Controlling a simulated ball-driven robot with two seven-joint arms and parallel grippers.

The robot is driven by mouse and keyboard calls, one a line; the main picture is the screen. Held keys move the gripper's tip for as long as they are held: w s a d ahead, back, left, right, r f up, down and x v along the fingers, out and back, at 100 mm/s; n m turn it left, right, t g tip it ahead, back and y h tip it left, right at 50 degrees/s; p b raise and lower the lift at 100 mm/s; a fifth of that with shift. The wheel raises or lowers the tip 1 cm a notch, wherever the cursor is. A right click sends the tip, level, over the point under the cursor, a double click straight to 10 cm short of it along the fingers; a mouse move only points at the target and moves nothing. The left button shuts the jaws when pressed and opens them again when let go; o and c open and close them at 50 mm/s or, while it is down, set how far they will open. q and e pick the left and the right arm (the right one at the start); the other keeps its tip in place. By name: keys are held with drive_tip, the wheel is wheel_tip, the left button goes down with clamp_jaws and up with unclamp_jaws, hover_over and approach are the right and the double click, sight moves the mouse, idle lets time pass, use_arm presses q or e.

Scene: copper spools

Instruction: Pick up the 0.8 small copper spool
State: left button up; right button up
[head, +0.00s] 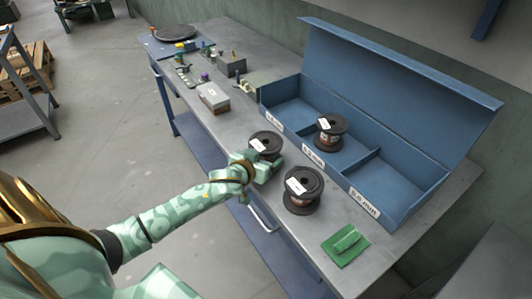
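Three dark spools with white labels are in the head view; the print on their labels is too small to read. One spool (265,141) is at the bench's front edge, right at my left gripper (262,170), which covers its lower part. Whether the fingers are closed on it is hidden. A second spool (303,184) stands upright on the bench to the right, with copper-brown winding showing. A third spool (330,124) stands in the middle compartment of the blue box (400,207). My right gripper is not in view.
The blue box has a raised lid (395,75) and labelled compartments; the right one looks empty. A green object (346,244) lies at the bench's near right.

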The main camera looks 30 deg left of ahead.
use_arm(q)
drive_tip(key=shift+r, duration=0.1)
drive_tip(key=c, duration=1.6)
drive_tip(key=shift+r, duration=0.1)
